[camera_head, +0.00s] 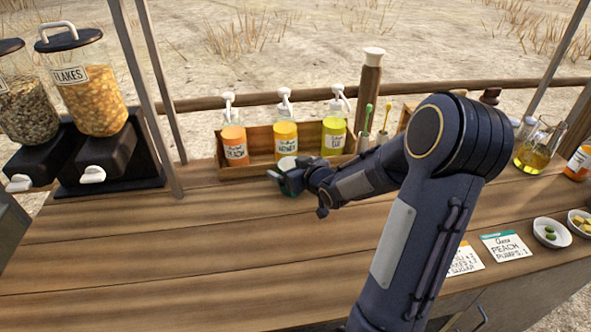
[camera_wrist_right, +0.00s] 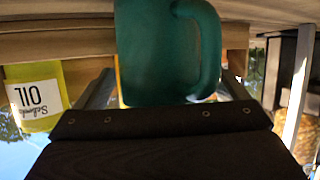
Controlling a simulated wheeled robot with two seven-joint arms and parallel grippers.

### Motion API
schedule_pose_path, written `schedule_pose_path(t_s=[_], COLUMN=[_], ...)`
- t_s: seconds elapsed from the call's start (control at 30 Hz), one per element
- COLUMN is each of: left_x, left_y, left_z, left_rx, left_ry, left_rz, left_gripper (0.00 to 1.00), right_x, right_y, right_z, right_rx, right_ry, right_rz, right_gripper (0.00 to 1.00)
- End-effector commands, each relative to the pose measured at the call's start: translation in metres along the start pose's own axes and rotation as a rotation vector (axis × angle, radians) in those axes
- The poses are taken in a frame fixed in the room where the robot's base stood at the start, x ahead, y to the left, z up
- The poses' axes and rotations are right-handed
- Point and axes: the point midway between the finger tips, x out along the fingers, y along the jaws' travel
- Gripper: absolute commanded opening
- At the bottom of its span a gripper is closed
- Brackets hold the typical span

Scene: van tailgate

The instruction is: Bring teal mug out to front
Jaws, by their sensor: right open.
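The teal mug (camera_head: 291,184) stands on the wooden counter in front of the bottle rack in the head view, mostly hidden by my right gripper (camera_head: 303,176). In the right wrist view the mug (camera_wrist_right: 157,55) fills the top middle, with its handle on the right side. My right gripper is open, with its fingers on either side of the mug. I cannot tell whether either finger touches it. My left gripper is not in view.
Behind the mug, a wooden rack (camera_head: 226,172) holds pump bottles, one orange (camera_head: 234,146), one amber (camera_head: 286,140), one yellow-green (camera_head: 333,137). Dispensers (camera_head: 95,90) stand left. Cards (camera_head: 505,245) and small bowls (camera_head: 551,233) lie right. The counter's front left (camera_head: 180,250) is clear.

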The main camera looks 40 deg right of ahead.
Motion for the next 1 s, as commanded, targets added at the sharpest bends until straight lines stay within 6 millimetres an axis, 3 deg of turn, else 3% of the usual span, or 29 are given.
schedule_pose_path(t_s=[0.17, 0.57, 1.0], left_x=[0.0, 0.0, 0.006], left_y=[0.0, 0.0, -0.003], left_z=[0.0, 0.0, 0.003], left_rx=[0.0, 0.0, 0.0], left_ry=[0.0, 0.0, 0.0], left_rz=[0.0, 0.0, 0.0], left_gripper=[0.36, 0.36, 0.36], right_x=[0.0, 0.0, -0.025], right_y=[0.0, 0.0, -0.011], right_z=[0.0, 0.0, 0.011], right_rx=[0.0, 0.0, 0.001], right_ry=[0.0, 0.0, 0.0], right_rz=[0.0, 0.0, 0.001], right_gripper=[0.93, 0.4, 0.4])
